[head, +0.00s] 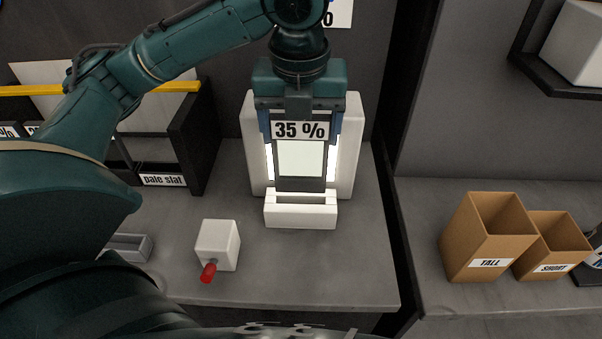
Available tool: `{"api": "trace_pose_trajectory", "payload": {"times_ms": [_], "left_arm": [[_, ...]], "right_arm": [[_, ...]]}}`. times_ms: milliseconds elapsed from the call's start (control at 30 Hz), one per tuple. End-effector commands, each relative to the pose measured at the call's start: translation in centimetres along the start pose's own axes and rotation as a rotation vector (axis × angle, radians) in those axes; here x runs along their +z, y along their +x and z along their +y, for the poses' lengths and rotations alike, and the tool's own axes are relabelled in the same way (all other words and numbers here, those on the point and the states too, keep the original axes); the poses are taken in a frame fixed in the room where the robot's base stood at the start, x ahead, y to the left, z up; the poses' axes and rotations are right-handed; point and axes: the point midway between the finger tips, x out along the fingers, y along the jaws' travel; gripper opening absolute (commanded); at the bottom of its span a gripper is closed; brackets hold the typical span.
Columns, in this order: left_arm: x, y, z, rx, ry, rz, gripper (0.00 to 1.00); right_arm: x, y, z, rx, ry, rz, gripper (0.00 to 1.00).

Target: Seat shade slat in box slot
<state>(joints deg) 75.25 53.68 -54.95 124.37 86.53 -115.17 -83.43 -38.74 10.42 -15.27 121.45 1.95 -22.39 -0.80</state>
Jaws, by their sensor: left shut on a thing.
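My left gripper (300,122) points down in front of the white box (350,150) and is shut on the top of the shade slat (301,184). The slat is upright, with a "35 %" label at its top, a pale pane below it and a dark lower band. Bright strips of the box show on both sides of the slat. The white slot block (300,215) is at the foot of the box. The slat's lower edge appears at the slot's back edge; I cannot tell whether it is inside. My right gripper is not in view.
A small white block with a red knob (208,272) stands on the grey bench left of the slot. A black rack labelled "pale slat" (163,180) stands at the left. Brown boxes labelled TALL (488,263) and SHORT (552,268) stand on the right bench, past a dark gap.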

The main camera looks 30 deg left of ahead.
Motion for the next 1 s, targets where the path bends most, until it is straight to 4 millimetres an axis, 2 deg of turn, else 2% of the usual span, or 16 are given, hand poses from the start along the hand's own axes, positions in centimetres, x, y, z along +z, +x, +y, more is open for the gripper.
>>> {"api": "trace_pose_trajectory", "payload": {"times_ms": [33,333,567,967,1000], "left_arm": [[-0.3,1.3,0.0,0.000,0.001,0.003,0.43],[-0.5,3.4,0.0,0.001,-0.001,0.000,0.43],[-1.1,6.8,0.1,0.001,-0.001,0.001,0.43],[-1.1,7.2,0.0,0.000,-0.001,-0.001,0.43],[-1.1,7.2,0.0,-0.001,-0.001,-0.001,0.81]], "right_arm": [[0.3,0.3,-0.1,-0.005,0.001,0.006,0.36],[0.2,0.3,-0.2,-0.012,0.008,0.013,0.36],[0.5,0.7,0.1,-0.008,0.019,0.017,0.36],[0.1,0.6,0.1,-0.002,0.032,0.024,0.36],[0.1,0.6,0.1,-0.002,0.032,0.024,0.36]]}}
